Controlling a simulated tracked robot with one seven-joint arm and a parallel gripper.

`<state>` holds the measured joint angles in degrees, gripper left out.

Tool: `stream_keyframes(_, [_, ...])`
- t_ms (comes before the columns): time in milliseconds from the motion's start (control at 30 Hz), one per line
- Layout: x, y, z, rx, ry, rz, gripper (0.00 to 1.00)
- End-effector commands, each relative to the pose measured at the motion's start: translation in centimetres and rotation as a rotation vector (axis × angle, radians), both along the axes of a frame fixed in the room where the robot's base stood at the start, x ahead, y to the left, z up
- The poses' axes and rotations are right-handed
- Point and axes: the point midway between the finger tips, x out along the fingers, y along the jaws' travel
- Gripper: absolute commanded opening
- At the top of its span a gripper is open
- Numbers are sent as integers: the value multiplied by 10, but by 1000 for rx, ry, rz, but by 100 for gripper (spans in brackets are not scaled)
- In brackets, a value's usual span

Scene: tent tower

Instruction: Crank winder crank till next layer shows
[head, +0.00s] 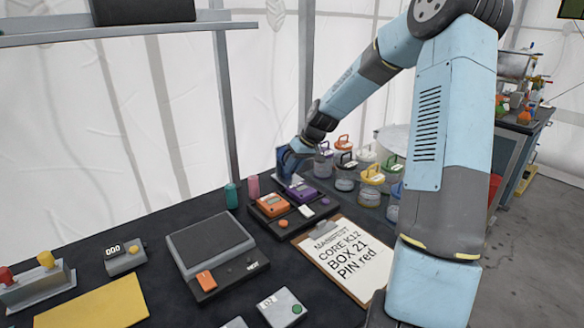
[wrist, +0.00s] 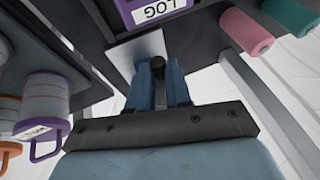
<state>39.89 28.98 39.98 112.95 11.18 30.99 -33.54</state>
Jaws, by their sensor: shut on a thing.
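My gripper (wrist: 158,80) is shut on the dark round knob of the winder crank (wrist: 157,63) in the wrist view. The blue fingers stand on both sides of the knob and hide most of what lies below it. A pale grey plate (wrist: 128,52) shows beside the knob, apparently part of the winder. In the head view my gripper (head: 289,160) is at the back of the bench, behind the orange and purple devices. The winder there is mostly hidden by my gripper, and I cannot make out its layers.
Several lidded jars with coloured handles (head: 344,178) stand close right of my gripper. Pink (head: 253,186) and teal (head: 231,196) cylinders stand to its left. An orange device (head: 273,205) and a purple LOG device (head: 302,192) lie in front, with a manifest clipboard (head: 345,257) nearer.

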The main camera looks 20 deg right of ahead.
Motion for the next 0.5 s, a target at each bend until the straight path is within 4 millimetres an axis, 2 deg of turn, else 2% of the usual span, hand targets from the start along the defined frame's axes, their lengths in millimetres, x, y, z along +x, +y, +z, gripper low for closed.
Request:
stream_keyframes(167, [0, 0, 0, 0, 1, -1, 0])
stream_keyframes(200, [0, 0, 0, 0, 1, 0, 20])
stream_keyframes(433, [0, 0, 0, -1, 1, 0, 42])
stream_keyframes(500, [0, 0, 0, -1, -1, 1, 44])
